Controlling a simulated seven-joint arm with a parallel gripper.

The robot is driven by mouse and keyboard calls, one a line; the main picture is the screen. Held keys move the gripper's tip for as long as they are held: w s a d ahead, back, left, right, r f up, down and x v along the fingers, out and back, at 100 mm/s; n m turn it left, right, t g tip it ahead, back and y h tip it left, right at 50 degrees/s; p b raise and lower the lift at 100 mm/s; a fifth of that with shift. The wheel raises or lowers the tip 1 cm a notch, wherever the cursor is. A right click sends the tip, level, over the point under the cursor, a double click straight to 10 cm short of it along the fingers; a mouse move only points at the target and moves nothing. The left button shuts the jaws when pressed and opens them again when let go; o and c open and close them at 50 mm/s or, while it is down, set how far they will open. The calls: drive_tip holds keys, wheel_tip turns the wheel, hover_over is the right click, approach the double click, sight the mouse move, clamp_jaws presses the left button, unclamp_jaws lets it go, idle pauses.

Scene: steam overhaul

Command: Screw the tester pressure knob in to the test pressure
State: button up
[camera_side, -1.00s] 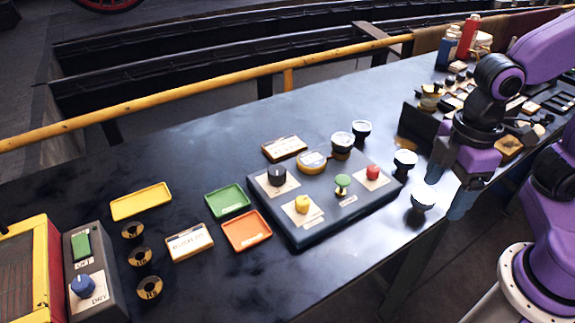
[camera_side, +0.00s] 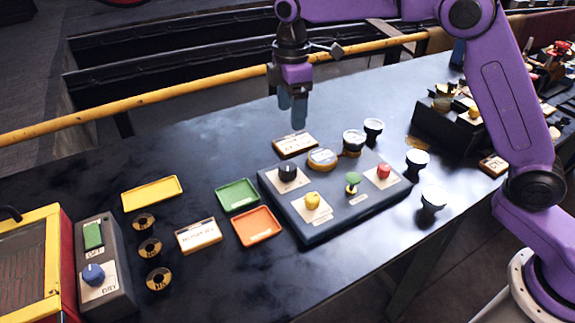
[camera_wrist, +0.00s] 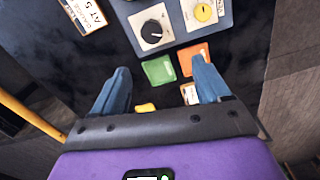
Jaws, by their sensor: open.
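The dark tester panel (camera_side: 333,198) lies on the bench. It carries a black round knob (camera_side: 287,172) on a pale plate, a yellow knob (camera_side: 312,200), a green-topped control (camera_side: 353,180) and a red button (camera_side: 384,171). I cannot read which one is the pressure knob. A round brass-rimmed gauge (camera_side: 322,158) sits at its back edge. My gripper (camera_side: 293,118) is open and empty, with blue fingers pointing down, well above the bench behind the panel. In the wrist view the black knob (camera_wrist: 153,31) and yellow knob (camera_wrist: 204,12) lie beyond my open fingers (camera_wrist: 160,68).
A sign card (camera_side: 295,145) stands behind the panel. Green (camera_side: 237,194), orange (camera_side: 256,227) and yellow (camera_side: 152,192) trays lie to its left, with black rings (camera_side: 150,248). Dark-stemmed pale discs (camera_side: 417,162) stand to its right. A yellow rail (camera_side: 180,91) runs behind the bench.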

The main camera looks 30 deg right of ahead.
sight(287, 166)
drive_tip(key=f, duration=0.6)
drive_tip(key=w+f, duration=0.1)
drive_tip(key=f, duration=1)
drive_tip(key=shift+w+d+f, duration=0.1)
drive_tip(key=shift+w+f, duration=0.25)
drive_tip(key=shift+w, duration=0.05)
drive_tip(key=c, duration=1)
